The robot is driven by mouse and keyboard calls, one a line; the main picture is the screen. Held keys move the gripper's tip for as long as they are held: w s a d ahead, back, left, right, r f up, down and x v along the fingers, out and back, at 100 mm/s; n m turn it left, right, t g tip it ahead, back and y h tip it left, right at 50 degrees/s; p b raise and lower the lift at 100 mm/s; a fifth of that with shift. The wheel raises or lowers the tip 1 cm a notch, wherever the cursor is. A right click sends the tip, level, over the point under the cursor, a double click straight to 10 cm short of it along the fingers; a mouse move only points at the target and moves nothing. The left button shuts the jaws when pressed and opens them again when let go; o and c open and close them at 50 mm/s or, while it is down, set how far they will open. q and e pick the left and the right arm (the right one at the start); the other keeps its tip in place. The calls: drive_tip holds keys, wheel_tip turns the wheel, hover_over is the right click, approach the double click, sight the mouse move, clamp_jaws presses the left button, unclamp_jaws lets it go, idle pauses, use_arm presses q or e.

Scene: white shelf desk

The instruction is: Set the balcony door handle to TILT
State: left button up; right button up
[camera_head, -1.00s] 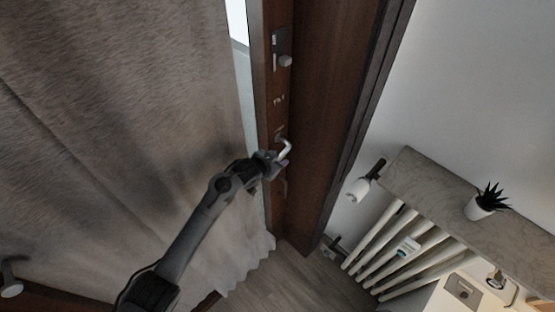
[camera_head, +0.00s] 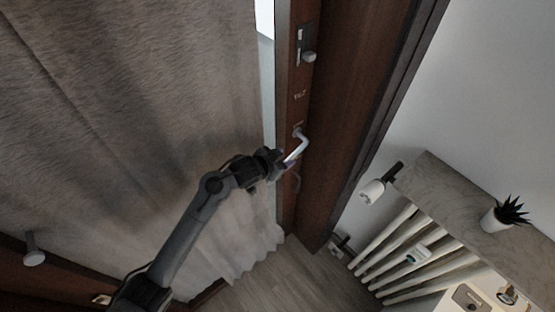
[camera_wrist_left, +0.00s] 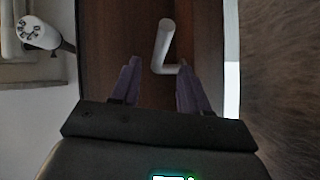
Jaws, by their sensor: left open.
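The balcony door (camera_head: 325,110) is dark brown wood. Its silver lever handle (camera_head: 302,146) sticks out from the door edge and slants down-left in the head view. A "TILT" label (camera_head: 300,96) is on the door above the handle. My left gripper (camera_head: 285,163) is at the lever's lower-left end. In the left wrist view the pale handle (camera_wrist_left: 164,42) lies between and beyond the two fingers of my left gripper (camera_wrist_left: 158,72), which are apart. No clear contact shows between fingers and handle. My right gripper is not in view.
A silver knob on a plate (camera_head: 309,57) sits higher on the door. A brown curtain (camera_head: 130,100) hangs at the left. At the right are a white radiator (camera_head: 400,255), a stone ledge (camera_head: 450,190) and a potted plant (camera_head: 498,218). Wooden floor (camera_head: 275,275) shows below.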

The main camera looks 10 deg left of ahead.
use_arm(q)
drive_tip(key=shift+v, duration=1.65)
